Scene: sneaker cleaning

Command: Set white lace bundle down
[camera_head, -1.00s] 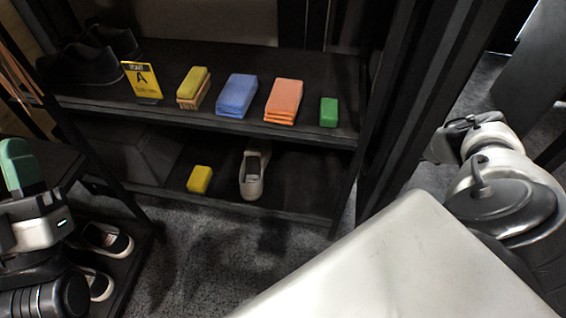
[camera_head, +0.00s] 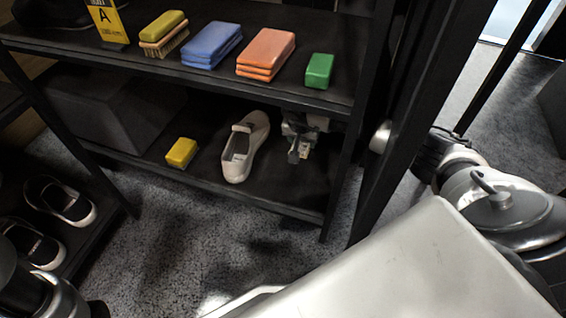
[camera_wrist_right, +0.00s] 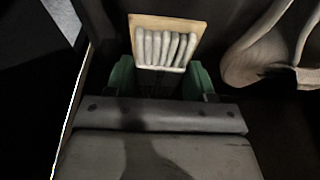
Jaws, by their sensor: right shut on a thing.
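The white lace bundle (camera_wrist_right: 165,45) has several white strands in a tan band and shows at the top of the right wrist view. My right gripper (camera_wrist_right: 160,82), with green fingers, is shut on it. In the head view my right gripper (camera_head: 298,152) is over the right part of the lower shelf (camera_head: 290,193), just right of a pale sneaker (camera_head: 245,148). The bundle cannot be made out there. I cannot tell whether it touches the shelf. Part of my left arm shows at the lower left, but its fingers are out of view.
The upper shelf holds a yellow brush (camera_head: 163,33), blue cloths (camera_head: 212,44), orange cloths (camera_head: 266,54) and a green block (camera_head: 319,70). A yellow block (camera_head: 181,152) lies left of the sneaker. The rack's right post (camera_head: 348,140) stands close to my right gripper.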

